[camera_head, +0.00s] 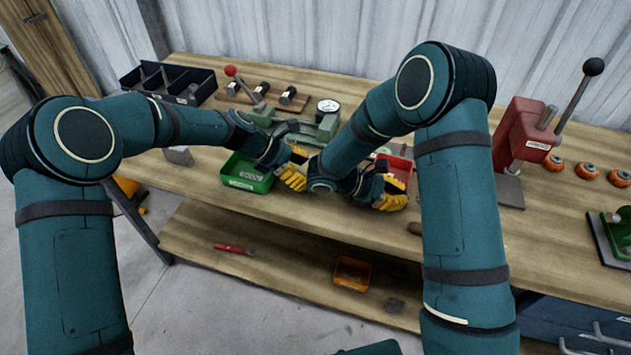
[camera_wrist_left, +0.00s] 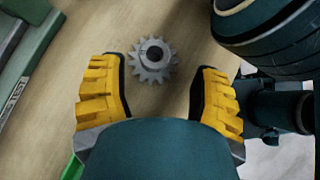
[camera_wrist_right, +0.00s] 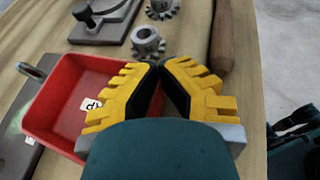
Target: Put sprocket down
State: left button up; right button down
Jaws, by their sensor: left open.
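A grey toothed sprocket (camera_wrist_left: 149,70) lies flat on the wooden bench top in the left wrist view, just beyond and between the spread yellow fingers of my left gripper (camera_wrist_left: 160,82). My left gripper is open and nothing touches its fingers. My right gripper (camera_wrist_right: 160,66) has its fingertips together, with nothing visible between them. Ahead of them in the right wrist view is a sprocket (camera_wrist_right: 148,51), with another toothed part (camera_wrist_right: 161,13) farther off. In the head view my left gripper (camera_head: 297,172) and right gripper (camera_head: 394,195) are low over the bench; the sprockets are hidden there.
A red bin (camera_wrist_right: 48,118) is beside my right gripper, and a wooden handle (camera_wrist_right: 222,38) lies on its other side. A green bin (camera_head: 232,180) is left of my left gripper. A green fixture (camera_head: 327,128) stands behind; a red press (camera_head: 520,140) stands right.

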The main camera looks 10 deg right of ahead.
pick_arm(q)
jog(key=x, duration=0.5)
jog(key=shift+r, duration=0.1)
grip_shut()
